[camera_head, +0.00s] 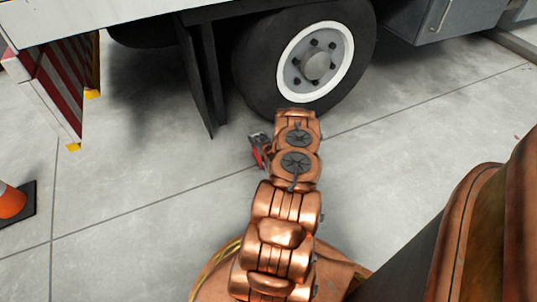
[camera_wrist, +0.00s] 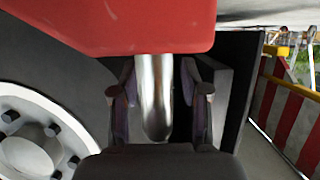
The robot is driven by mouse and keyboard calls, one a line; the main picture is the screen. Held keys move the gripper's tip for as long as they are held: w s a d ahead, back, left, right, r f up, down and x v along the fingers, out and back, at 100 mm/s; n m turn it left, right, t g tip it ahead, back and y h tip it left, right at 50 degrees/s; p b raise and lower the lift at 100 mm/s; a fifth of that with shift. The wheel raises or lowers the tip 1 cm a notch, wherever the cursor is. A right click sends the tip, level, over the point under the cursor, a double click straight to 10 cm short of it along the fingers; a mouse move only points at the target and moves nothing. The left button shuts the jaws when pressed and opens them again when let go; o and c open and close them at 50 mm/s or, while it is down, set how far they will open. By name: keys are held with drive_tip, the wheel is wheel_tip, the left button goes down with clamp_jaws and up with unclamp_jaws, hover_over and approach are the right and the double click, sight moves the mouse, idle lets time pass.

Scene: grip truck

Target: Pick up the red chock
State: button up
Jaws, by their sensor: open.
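The red chock (camera_wrist: 120,25) fills the top of the wrist view, close to the camera. A shiny metal bar (camera_wrist: 156,95), apparently its handle, extends down from it. My gripper (camera_wrist: 160,85) is open, with one finger on each side of the bar. Narrow gaps show between the fingers and the bar. In the head view a small red part (camera_head: 258,156), likely the chock, shows at the left of my arm's end near the truck wheel. My arm hides the rest of it and most of my gripper.
The truck wheel (camera_head: 314,64) stands just beyond my arm, with a black mud flap (camera_head: 196,75) to its left. A red-and-white striped panel (camera_head: 62,85) hangs at the far left. An orange cone (camera_head: 12,202) stands at the left edge. The concrete floor between is clear.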

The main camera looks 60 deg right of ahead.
clamp_jaws()
idle(0.7)
